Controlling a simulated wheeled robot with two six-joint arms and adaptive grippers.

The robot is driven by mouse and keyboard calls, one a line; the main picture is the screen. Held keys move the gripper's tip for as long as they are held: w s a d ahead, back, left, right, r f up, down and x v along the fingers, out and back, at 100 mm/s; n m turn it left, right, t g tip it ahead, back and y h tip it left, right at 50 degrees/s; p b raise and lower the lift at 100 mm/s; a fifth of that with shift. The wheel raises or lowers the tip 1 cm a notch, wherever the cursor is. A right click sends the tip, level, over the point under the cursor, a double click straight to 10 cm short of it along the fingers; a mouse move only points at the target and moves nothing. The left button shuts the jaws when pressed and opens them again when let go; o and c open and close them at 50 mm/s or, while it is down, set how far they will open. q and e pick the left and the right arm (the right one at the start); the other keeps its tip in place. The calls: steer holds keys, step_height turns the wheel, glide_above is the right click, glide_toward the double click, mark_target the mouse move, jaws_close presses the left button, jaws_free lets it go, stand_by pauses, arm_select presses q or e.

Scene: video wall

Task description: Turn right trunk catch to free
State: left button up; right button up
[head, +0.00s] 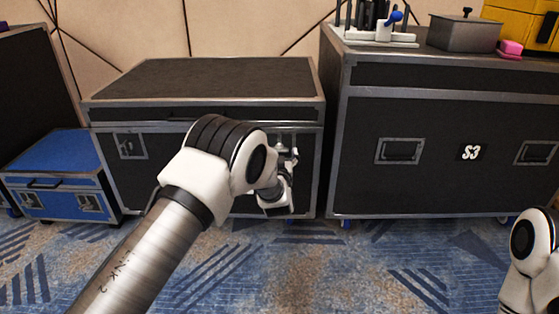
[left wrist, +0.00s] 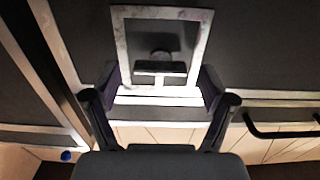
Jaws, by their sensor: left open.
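The black trunk (head: 215,78) with metal edges stands in the middle of the head view, lid down. Its left catch (head: 131,145) shows in a recessed plate on the front. The right catch is mostly hidden behind my left gripper (head: 285,155) in the head view. In the left wrist view the right catch (left wrist: 160,67) sits in a pale square plate (left wrist: 120,45). My left gripper (left wrist: 161,85) is open there, with one finger on each side of the catch; contact cannot be told. My right gripper is out of view.
A blue case (head: 55,165) stands at the left. A taller black case marked S3 (head: 435,185) stands close on the right, with a grey box (head: 465,35) and a pink block (head: 510,47) on top. Patterned carpet (head: 330,265) lies clear in front.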

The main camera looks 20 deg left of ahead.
arm_select(q)
steer(key=shift+w+a, duration=0.1)
steer(key=shift+w, duration=0.4)
steer(key=c, duration=1.2)
steer(key=shift+o, duration=0.2)
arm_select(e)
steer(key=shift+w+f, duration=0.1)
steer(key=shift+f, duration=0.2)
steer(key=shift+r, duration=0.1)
